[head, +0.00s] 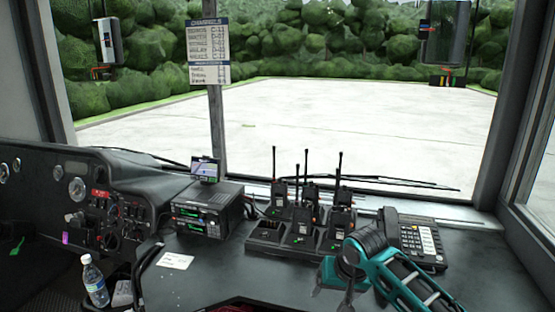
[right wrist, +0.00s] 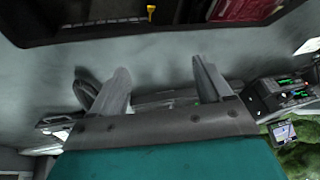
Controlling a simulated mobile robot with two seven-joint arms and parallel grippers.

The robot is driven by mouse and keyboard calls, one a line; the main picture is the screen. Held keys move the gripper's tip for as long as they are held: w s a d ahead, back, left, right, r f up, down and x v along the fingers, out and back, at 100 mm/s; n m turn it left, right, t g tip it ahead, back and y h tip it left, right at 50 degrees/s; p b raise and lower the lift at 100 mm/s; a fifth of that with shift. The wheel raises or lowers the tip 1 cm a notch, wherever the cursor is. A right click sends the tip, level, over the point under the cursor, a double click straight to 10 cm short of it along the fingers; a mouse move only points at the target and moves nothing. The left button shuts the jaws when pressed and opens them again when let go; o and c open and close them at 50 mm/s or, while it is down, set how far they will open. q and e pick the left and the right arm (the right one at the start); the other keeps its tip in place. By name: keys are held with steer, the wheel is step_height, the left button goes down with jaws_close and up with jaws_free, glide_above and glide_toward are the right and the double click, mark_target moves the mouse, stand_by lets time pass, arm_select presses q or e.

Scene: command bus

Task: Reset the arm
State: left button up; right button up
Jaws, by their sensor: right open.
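My right arm, teal and black, reaches in from the lower right in the head view, in front of the radio charger and the desk phone. My right gripper (head: 333,288) hangs over the dashboard top with its fingers partly hidden. In the right wrist view my right gripper (right wrist: 160,78) shows two grey fingers spread apart with nothing between them. My left gripper is not in view.
A charger (head: 265,247) holds several handheld radios. A desk phone (head: 418,240) stands to its right, a radio unit (head: 207,212) to its left. A white card (head: 176,261) and a water bottle (head: 94,281) are at left. Bare dashboard lies between card and gripper.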

steer(key=s+a+f+n+t+y, duration=0.1)
steer(key=s+a+f+y, duration=0.15)
steer(key=s+f, duration=0.5)
steer(key=s+d+f+n+t+h, duration=0.1)
steer(key=s+d+f+t, duration=0.1)
steer(key=s, duration=0.7)
steer(key=s+d+f+n+t+h, duration=0.1)
steer(key=s+d+f+t, duration=0.2)
steer(key=s, duration=0.7)
steer(key=d, duration=0.2)
steer(key=shift+d+f, duration=0.15)
steer(key=shift+d, duration=0.15)
